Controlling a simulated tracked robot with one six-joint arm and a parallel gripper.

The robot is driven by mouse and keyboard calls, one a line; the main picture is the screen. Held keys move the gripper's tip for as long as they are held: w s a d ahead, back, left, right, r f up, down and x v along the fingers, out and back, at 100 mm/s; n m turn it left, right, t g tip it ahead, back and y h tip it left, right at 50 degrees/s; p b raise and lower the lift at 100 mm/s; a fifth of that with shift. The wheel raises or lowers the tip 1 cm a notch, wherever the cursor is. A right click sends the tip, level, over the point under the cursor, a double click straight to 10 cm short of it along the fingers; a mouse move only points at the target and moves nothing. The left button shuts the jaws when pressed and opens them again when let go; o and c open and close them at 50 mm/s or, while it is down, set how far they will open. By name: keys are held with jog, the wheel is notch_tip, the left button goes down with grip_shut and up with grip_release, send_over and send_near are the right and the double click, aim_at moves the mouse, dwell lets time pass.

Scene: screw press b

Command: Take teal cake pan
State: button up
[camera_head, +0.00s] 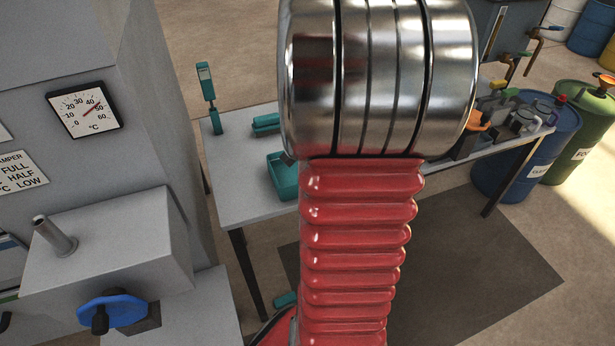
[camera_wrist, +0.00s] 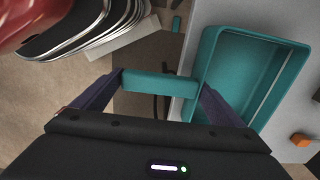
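The teal cake pan (camera_head: 283,178) sits on the grey table in the head view, partly behind my red arm. In the wrist view the pan (camera_wrist: 245,75) is at the right, a deep rectangular tray with its open side facing me. A teal bar (camera_wrist: 158,85) extends left from near its wall; I cannot tell whether it is joined to the pan. My gripper (camera_wrist: 160,85) is open, with its dark fingers spread either side of this bar. The right finger overlaps the pan's wall in the picture. Contact is unclear. The gripper is mostly hidden in the head view.
The grey table (camera_head: 240,205) holds a teal upright tool (camera_head: 209,98) and another teal item (camera_head: 266,122) behind the pan. A grey machine (camera_head: 110,250) with a blue knob (camera_head: 113,309) stands left. Blue (camera_head: 515,165) and green (camera_head: 585,130) barrels stand right.

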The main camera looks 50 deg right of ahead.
jog(key=c, duration=0.7)
jog(key=shift+c, duration=0.2)
